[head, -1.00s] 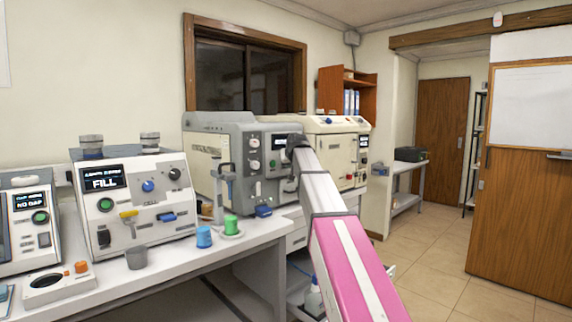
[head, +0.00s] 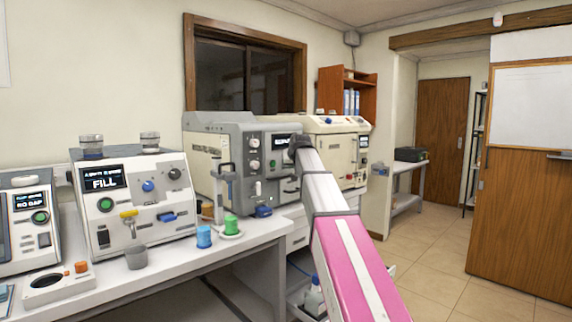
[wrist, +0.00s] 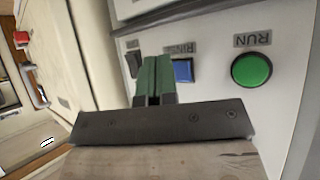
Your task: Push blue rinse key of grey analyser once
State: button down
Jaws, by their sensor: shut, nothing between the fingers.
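The grey analyser (head: 218,150) stands on the bench in the head view, its front partly covered by my arm. In the wrist view its front panel shows the blue rinse key (wrist: 183,71), with an upside-down label partly covered by my fingers. The green RUN button (wrist: 251,70) is right of the key. My gripper (wrist: 156,60) is shut and empty, its green fingers just left of the blue key and overlapping its left edge in the picture. I cannot tell whether they touch the panel. In the head view the fingers are hidden behind my wrist.
A dark key (wrist: 133,63) sits left of my fingers on the panel. A cream analyser (head: 335,150) stands right of the grey one. A FILL unit (head: 130,205), blue cup (head: 204,237) and green cup (head: 231,224) stand to the left. The floor at right is clear.

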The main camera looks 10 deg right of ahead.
jog(key=shift+s, duration=0.1)
jog(key=s+d, duration=0.1)
jog(key=s, duration=0.1)
jog(key=s+d, duration=0.1)
jog(key=d, duration=0.1)
jog(key=shift+s, duration=0.4)
dwell(0.5)
